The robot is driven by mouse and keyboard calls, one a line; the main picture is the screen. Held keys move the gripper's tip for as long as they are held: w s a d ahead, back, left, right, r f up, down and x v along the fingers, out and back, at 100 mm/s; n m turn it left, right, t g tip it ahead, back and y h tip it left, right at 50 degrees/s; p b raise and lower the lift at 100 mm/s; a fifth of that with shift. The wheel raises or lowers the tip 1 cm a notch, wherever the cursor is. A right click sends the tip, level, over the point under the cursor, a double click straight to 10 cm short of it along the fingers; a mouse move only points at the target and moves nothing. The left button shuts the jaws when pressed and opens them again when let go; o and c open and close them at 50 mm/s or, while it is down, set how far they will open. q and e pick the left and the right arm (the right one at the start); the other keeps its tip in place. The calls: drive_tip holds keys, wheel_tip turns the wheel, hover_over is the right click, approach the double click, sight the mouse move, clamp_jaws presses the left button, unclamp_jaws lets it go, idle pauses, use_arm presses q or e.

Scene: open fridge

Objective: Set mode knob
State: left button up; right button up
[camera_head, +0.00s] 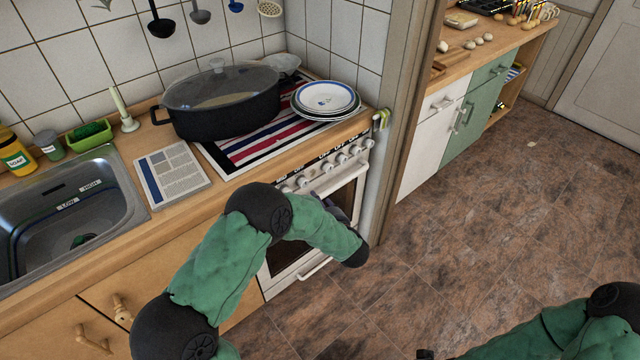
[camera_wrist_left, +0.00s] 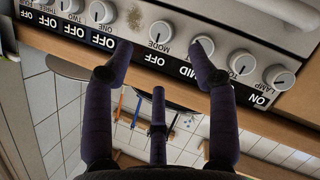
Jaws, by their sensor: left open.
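The mode knob (camera_wrist_left: 162,32) is a round white knob on the stove's front panel, above the printed word MODE in the upside-down left wrist view. A label reading OFF (camera_wrist_left: 154,61) lies below it. My left gripper (camera_wrist_left: 162,48) is open, with one fingertip on each side of the knob and a third finger lower between them. Its right finger overlaps the neighbouring knob (camera_wrist_left: 203,44). I cannot tell whether any finger touches the mode knob. In the head view my left forearm hides most of this gripper, in front of the stove (camera_head: 352,192).
More knobs sit along the panel, including the lamp knob (camera_wrist_left: 280,78). A black pot (camera_head: 225,112) and stacked plates (camera_head: 326,98) stand on the striped cloth (camera_head: 262,148) above the stove. A sink (camera_head: 60,222) is at left.

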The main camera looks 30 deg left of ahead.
sight(305, 185)
use_arm(q)
drive_tip(key=shift+n+y, duration=0.3)
drive_tip(key=b+x, duration=0.4)
drive_tip(key=x, duration=0.5)
drive_tip(key=shift+a+r, duration=0.15)
drive_tip(key=shift+a, duration=0.05)
drive_tip(key=shift+w+a, duration=0.55)
drive_tip(key=c, duration=1.1)
